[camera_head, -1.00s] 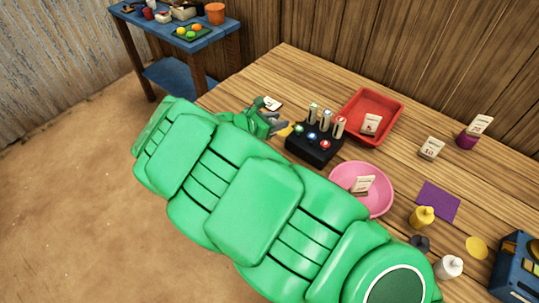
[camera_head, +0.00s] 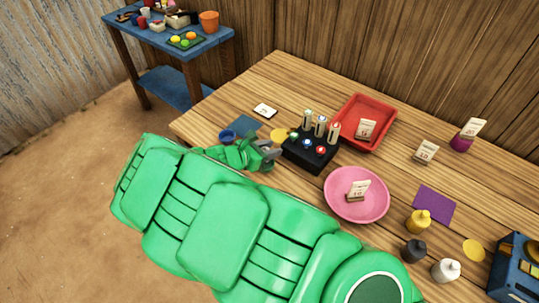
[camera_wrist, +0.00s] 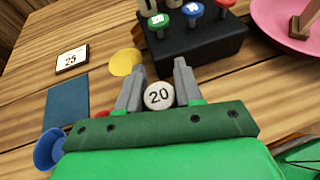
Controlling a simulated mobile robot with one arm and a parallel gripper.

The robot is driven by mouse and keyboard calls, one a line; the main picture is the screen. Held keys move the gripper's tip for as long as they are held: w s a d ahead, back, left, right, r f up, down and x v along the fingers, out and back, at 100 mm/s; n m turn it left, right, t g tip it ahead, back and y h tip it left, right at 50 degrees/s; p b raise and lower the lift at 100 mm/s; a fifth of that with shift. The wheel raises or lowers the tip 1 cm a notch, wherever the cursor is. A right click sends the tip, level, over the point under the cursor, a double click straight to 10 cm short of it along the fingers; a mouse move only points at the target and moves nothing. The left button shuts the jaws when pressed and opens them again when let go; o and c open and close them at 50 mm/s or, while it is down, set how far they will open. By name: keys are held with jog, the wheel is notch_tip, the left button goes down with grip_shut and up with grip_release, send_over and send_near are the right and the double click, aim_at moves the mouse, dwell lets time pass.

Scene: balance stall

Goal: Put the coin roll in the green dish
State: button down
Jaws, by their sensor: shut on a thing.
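In the head view my gripper (camera_head: 267,153) is over the near edge side of the wooden table, left of the black stand; the coin roll cannot be made out there. No green dish is clear on the table. A green tray (camera_head: 187,41) with coloured round things is on the blue bench at the back left.
The black stand (camera_head: 309,152) with upright rolls and coloured knobs is close to my gripper. A red tray (camera_head: 379,141) and a pink dish (camera_head: 342,208) are to its right. A yellow disc (camera_wrist: 126,62), a blue square (camera_wrist: 67,103) and a blue cup (camera_wrist: 48,150) lie left.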

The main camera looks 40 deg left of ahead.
jog(key=shift+f, duration=1.5)
jog(key=shift+f, duration=0.1)
jog(key=c, duration=0.7)
grip_release()
jog(key=shift+c, duration=0.2)
jog(key=v, duration=1.2)
